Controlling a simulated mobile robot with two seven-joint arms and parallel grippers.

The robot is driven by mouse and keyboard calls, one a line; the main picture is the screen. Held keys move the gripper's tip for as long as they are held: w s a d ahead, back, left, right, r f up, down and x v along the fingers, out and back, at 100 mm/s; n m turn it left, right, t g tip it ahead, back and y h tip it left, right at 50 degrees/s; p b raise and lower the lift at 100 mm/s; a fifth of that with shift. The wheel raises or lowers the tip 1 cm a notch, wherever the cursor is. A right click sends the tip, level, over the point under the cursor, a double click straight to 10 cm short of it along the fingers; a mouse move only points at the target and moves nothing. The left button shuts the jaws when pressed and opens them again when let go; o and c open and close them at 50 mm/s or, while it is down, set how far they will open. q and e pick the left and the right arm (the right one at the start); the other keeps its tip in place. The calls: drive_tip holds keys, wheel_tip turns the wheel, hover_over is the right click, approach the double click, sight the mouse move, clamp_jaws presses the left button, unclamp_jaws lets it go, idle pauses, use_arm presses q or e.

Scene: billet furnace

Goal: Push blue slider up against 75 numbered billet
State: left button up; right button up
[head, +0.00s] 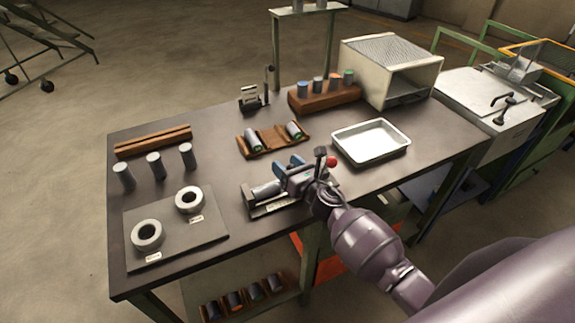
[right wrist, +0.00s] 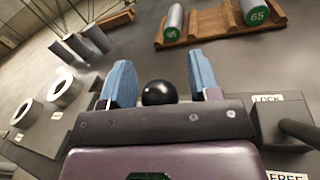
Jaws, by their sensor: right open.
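A grey clamp-like fixture (head: 278,208) lies near the table's front edge with a grey cylindrical billet (head: 264,190) in it. No number can be read on that billet. My right gripper (head: 289,168) is over the fixture, its blue-padded fingers open. In the right wrist view, a black ball knob (right wrist: 159,93) sits between the open fingers (right wrist: 158,75), with gaps to both sides. I cannot make out the blue slider apart from my blue fingers; my gripper hides much of the fixture. My left gripper is not in view.
A red-knobbed lever (head: 331,162) stands beside my right gripper. LOCK and FREE labels show in the right wrist view. A wooden cradle (head: 272,146) holds two billets, one marked 65 (right wrist: 257,14). A metal tray (head: 371,142) is at right; a ring plate (head: 175,238) is at left.

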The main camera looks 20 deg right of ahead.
clamp_jaws()
drive_tip(key=shift+a, duration=1.6)
unclamp_jaws()
drive_tip(key=shift+s, duration=0.1)
drive_tip(key=shift+s+d, duration=0.2)
drive_tip(key=shift+s, duration=0.25)
drive_tip(key=b+v, duration=0.1)
drive_tip(key=v, duration=0.8)
drive_tip(key=shift+s, duration=0.4)
